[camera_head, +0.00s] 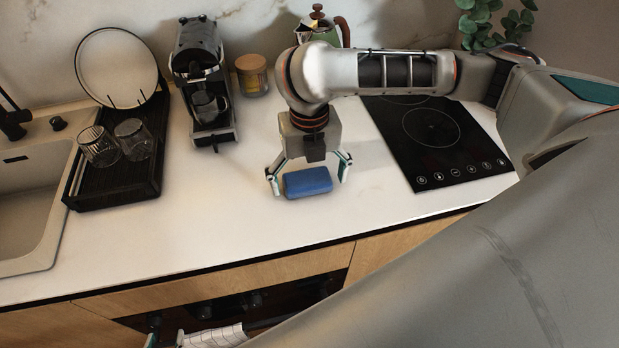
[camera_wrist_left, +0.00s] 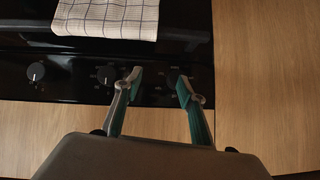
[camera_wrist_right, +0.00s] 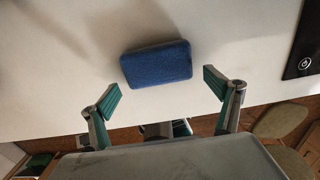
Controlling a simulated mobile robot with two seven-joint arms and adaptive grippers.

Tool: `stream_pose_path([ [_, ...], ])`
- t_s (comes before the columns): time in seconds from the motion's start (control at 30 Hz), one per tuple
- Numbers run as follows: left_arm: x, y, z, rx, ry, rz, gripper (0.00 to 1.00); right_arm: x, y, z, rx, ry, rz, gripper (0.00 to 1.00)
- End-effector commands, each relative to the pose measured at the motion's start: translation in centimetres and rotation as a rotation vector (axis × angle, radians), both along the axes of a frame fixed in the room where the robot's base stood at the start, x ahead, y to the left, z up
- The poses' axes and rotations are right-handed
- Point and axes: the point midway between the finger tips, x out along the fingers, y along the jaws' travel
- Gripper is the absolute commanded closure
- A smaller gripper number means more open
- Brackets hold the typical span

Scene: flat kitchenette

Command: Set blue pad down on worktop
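The blue pad (camera_head: 308,182) lies on the white worktop (camera_head: 250,215) near its front edge, left of the hob. It also shows in the right wrist view (camera_wrist_right: 156,63). My right gripper (camera_head: 309,172) is above and around the pad, its fingers spread wide. In the right wrist view my right gripper (camera_wrist_right: 161,90) has a clear gap to the pad on both sides. My left gripper (camera_wrist_left: 158,80) is empty, its fingers apart, in front of the black oven panel; only its fingertips show at the bottom of the head view.
A black hob (camera_head: 435,145) lies right of the pad. A coffee machine (camera_head: 204,85), a lidded jar (camera_head: 252,75) and a dish rack (camera_head: 120,170) with glasses stand behind and to the left. A checked towel (camera_wrist_left: 107,17) hangs at the oven. Worktop left of the pad is clear.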

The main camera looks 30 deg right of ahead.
Motion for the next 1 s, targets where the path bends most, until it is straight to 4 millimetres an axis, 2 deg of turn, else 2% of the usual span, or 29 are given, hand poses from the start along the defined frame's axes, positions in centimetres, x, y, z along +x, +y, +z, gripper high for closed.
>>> stream_pose_path([
  [0.27,0.0,0.3,-0.1,0.007,0.001,-0.003,0.60,0.0,0.0,0.1,0.000,0.000,0.000,0.11],
  [0.43,0.0,0.3,-0.1,0.006,0.000,-0.003,0.60,0.1,0.0,1.2,0.000,-0.004,0.000,0.11],
  [1.0,0.5,-0.4,0.3,-0.009,-0.008,0.005,0.60,0.1,0.0,10.4,-0.001,-0.003,0.001,0.11],
])
